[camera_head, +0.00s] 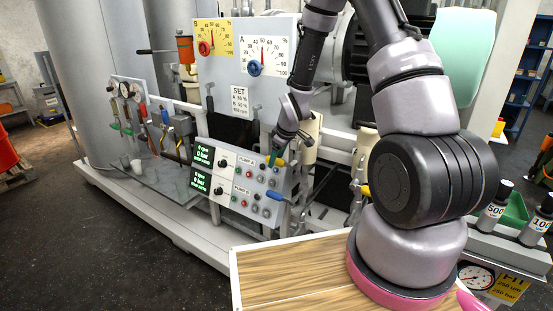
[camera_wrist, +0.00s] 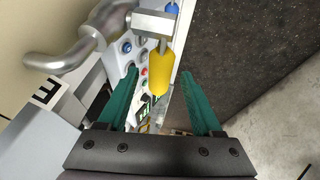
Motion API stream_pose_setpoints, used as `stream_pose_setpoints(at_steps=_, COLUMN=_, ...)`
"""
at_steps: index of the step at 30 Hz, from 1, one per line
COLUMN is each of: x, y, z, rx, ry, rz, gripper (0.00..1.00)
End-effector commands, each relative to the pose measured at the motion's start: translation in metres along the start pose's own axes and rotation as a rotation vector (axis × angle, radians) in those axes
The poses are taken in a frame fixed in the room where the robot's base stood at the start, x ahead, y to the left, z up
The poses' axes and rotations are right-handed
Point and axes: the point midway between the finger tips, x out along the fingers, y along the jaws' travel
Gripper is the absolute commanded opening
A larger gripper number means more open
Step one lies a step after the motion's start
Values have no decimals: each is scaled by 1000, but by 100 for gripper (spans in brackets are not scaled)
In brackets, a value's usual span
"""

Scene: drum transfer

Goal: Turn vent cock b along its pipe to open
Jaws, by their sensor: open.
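A yellow lever handle (camera_wrist: 158,73) hangs from a metal cock body (camera_wrist: 153,23) on a bent pipe (camera_wrist: 75,52) in the wrist view. It also shows in the head view (camera_head: 280,163). A blue handle (camera_head: 273,196) sits lower by the pump panel; a blue tip (camera_wrist: 172,8) shows at the top of the wrist view. I cannot read which cock is b. My gripper (camera_wrist: 158,72) is open with teal fingers, and the yellow handle appears between them; contact is not visible. In the head view my gripper (camera_head: 273,158) is beside the yellow handle, partly hidden by my arm.
The pump panel (camera_head: 228,183) with knobs and green displays stands just left of my gripper. Dials A (camera_head: 265,55) and B (camera_head: 213,37) are above. A wooden tabletop (camera_head: 290,275) is in front. Dark floor (camera_wrist: 245,45) is clear at right in the wrist view.

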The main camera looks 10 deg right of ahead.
Motion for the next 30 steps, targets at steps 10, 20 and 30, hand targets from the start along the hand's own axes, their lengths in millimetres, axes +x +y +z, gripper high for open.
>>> stream_pose_setpoints(at_steps=10, x=7, y=0, z=0, rx=0, ry=0, rz=1, gripper=67)
stream_pose_setpoints(at_steps=20, x=7, y=0, z=0, rx=0, ry=0, rz=0, gripper=0)
stream_pose_setpoints(at_steps=30, x=7, y=0, z=0, rx=1, ry=0, rz=0, gripper=0)
